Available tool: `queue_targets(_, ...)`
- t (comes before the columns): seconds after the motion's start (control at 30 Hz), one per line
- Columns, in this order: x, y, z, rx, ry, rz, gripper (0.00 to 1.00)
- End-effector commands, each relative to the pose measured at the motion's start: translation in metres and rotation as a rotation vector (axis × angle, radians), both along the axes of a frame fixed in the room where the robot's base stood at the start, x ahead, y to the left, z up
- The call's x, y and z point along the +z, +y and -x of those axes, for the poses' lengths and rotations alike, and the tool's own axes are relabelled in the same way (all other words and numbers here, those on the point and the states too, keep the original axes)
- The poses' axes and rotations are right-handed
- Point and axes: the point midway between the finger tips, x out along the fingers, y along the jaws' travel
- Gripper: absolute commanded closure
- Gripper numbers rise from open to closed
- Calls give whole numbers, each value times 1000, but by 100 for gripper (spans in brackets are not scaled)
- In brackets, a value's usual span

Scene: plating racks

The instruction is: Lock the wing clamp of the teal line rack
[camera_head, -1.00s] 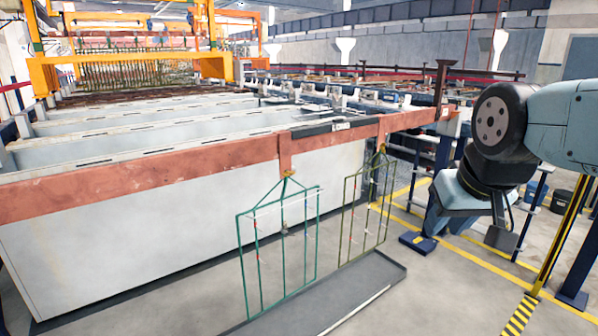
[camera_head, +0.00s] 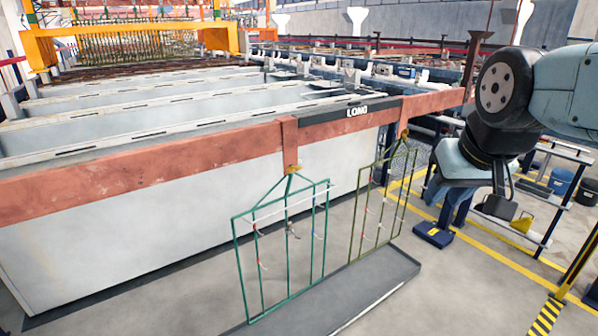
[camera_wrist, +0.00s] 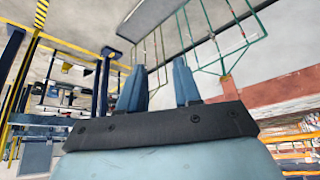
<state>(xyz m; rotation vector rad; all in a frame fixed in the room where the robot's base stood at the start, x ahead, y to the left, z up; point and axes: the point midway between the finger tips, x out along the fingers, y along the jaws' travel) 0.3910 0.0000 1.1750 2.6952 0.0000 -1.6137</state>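The teal line rack (camera_head: 289,208) is a wire frame hanging from the red-brown bar (camera_head: 230,146) in the head view. Its small brass-coloured wing clamp (camera_head: 292,171) sits at the top of the rack, at the foot of a bracket on the bar. The clamp is too small to tell its wing position. In the wrist view the teal rack (camera_wrist: 222,62) shows upside down, beyond the fingers. My gripper (camera_wrist: 160,67) has two blue fingers spread apart with nothing between them. It is well away from the rack; in the head view my arm is at the right.
An olive rack (camera_head: 363,207) hangs from the same bar, right of the teal one. A grey drip tray (camera_head: 375,283) lies on the floor below both. The white tank (camera_head: 130,245) stands behind the bar.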

Motion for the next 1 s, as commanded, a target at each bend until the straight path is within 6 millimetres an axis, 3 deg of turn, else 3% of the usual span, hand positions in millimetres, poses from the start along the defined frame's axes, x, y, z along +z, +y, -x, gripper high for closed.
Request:
queue_targets(0.17,-1,0,-5,-8,-3,2,67)
queue_targets(0.27,-3,-1,-20,-29,-19,10,67)
queue_targets(0.63,-37,1,-138,-153,-177,9,67)
queue_targets(1.0,-95,29,-241,-188,-323,-174,67)
